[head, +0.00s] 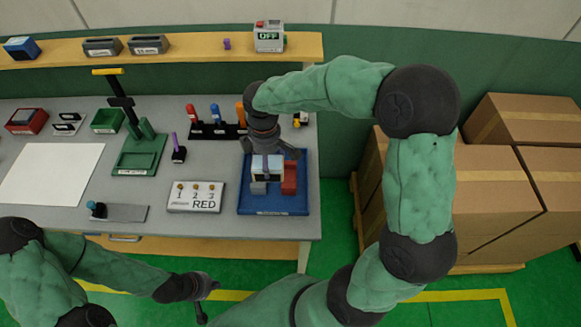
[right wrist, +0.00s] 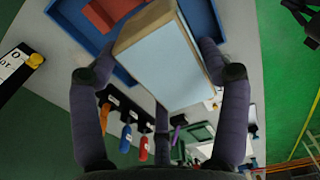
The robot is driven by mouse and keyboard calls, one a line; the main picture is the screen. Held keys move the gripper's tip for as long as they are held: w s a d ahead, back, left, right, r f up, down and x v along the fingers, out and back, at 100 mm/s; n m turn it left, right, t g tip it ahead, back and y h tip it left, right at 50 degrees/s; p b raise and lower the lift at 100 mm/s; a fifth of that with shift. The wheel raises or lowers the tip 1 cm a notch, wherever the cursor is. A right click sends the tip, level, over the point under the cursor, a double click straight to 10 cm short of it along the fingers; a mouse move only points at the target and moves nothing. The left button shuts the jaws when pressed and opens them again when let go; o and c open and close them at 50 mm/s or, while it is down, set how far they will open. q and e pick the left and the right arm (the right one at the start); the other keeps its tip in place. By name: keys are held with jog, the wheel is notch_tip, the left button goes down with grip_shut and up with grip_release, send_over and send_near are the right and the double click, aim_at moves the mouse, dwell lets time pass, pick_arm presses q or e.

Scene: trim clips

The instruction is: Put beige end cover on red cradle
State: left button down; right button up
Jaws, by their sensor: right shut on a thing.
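My right gripper (head: 267,157) is over the blue tray (head: 273,209), shut on a block with a pale blue face and beige sides, which I take for the beige end cover (right wrist: 165,55). In the right wrist view the block sits between the fingers, over the tray. The red cradle (head: 289,176) stands in the tray, right of the gripper. A red part (right wrist: 113,8) shows behind the block in the right wrist view. I cannot tell whether block and cradle touch. My left gripper (head: 211,299) is empty and open, low in front of the table.
A plate reading "1 2 3 RED" (head: 195,197) lies left of the tray. A rack with coloured handles (head: 216,131) stands behind it. A green stand (head: 139,154) and a white sheet (head: 52,174) are further left. Cardboard boxes (head: 497,190) stand to the right.

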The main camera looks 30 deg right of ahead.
jog(key=d+f, duration=0.4)
jog(key=w+d+f+b, duration=0.1)
jog(key=d+f, duration=0.1)
jog(key=d, duration=0.1)
jog(key=shift+d+f, duration=0.1)
jog(key=shift+f, duration=0.3)
jog(key=shift+d+f+b, duration=0.2)
jog(key=shift+f+b, duration=0.2)
jog(key=shift+f, duration=1.25)
jog(key=shift+f, duration=0.1)
jog(key=shift+f, duration=0.15)
jog(key=o, duration=1.3)
jog(key=shift+o, duration=0.2)
notch_tip(320, 180, up, 12)
jog(key=p, duration=0.2)
jog(key=shift+r, duration=0.25)
